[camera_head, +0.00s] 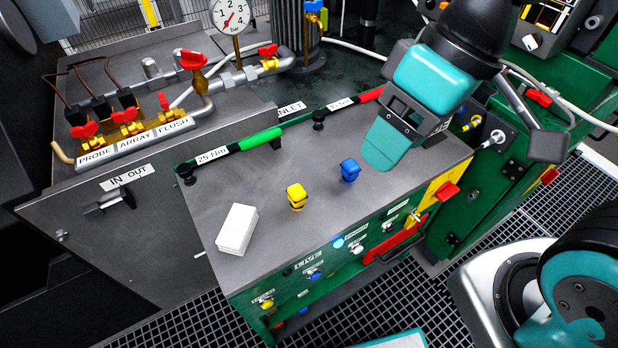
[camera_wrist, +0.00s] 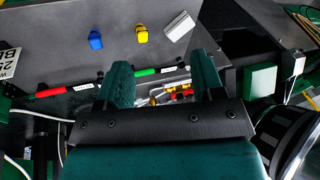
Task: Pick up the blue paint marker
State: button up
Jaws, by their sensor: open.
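The blue paint marker (camera_head: 349,170) is a short, stubby blue piece standing on the grey bench top (camera_head: 270,260), near its middle. It also shows in the wrist view (camera_wrist: 95,41), beyond and left of my fingers. My gripper (camera_head: 381,157) hangs above the bench, just right of the blue marker in the head view. In the wrist view its two teal fingers (camera_wrist: 161,75) are spread apart, with nothing between them. A similar yellow piece (camera_head: 296,197) stands left of the blue marker and also shows in the wrist view (camera_wrist: 142,34).
A white box (camera_head: 236,229) lies near the bench's front left corner. A green-handled torque wrench (camera_head: 260,139) and a red-handled one (camera_head: 370,95) lie along the back edge. Valves and pipes (camera_head: 125,117) stand at the back left. The bench around the blue marker is clear.

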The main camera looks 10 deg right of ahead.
jog(key=w+f+m+h, duration=0.1)
jog(key=w+f, duration=0.2)
jog(key=w, duration=0.4)
jog(key=m+h, duration=0.2)
jog(key=h, duration=0.1)
send_over(351, 163)
notch_tip(351, 163, down, 6)
notch_tip(351, 163, down, 11)
jog(key=shift+s+r+b, duration=0.1)
jog(key=shift+s+b, duration=0.05)
jog(key=shift+b, duration=0.3)
jog(key=shift+f+p, duration=0.3)
jog(key=shift+f, duration=2.85)
jog(key=shift+c, duration=0.3)
jog(key=c, duration=0.9)
